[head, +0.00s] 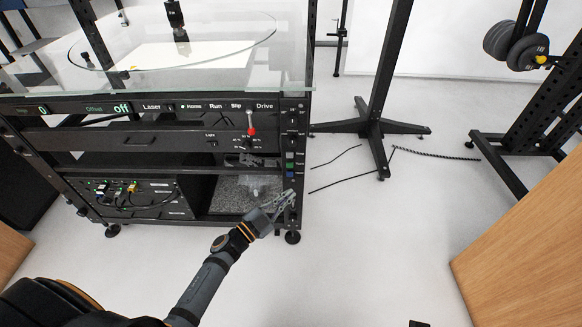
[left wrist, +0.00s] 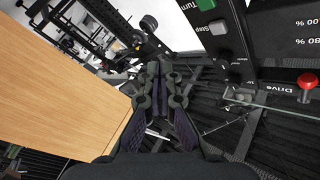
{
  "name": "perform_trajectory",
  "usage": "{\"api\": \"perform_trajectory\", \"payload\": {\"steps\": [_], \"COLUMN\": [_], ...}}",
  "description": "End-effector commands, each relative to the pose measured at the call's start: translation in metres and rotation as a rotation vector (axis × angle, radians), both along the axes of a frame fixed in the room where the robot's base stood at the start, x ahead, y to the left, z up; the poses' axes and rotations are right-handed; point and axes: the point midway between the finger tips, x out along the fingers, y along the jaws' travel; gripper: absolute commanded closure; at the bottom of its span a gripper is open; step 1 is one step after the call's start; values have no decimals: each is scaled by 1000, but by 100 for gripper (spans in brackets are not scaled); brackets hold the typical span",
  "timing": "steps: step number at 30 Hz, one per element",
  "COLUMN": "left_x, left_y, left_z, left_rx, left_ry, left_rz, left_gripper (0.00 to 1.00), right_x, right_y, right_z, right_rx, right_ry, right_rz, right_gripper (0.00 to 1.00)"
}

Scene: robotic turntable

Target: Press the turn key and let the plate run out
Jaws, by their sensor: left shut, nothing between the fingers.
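The turntable rack stands at the left in the head view. The round plate (head: 105,68) lies on top behind clear glass.
A red knob (head: 252,131) sits on the panel under "Drive"; it also shows in the left wrist view (left wrist: 307,82). A black stand (head: 375,125) with cables on the floor is to the right. A wooden panel (head: 530,235) fills the lower right.

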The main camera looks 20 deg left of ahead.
Motion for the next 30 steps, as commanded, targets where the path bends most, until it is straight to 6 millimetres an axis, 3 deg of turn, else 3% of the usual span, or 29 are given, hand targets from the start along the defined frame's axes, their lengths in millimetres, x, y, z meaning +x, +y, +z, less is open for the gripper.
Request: {"api": "perform_trajectory", "payload": {"steps": [13,18,30], "left_x": [56,73,83], "left_y": [16,21,24], "left_z": [-3,-1,-1], "left_rx": [1,-1,0], "left_ry": [-3,-1,1], "left_rz": [1,2,2], "left_gripper": [100,100,100], "right_x": [5,7,7], "right_y": [9,10,10], "right_z": [-29,-29,-29], "right_rx": [42,48,51], "right_ry": [-116,-136,-146], "right_rz": [-10,-13,-14], "right_gripper": [50,50,50]}}
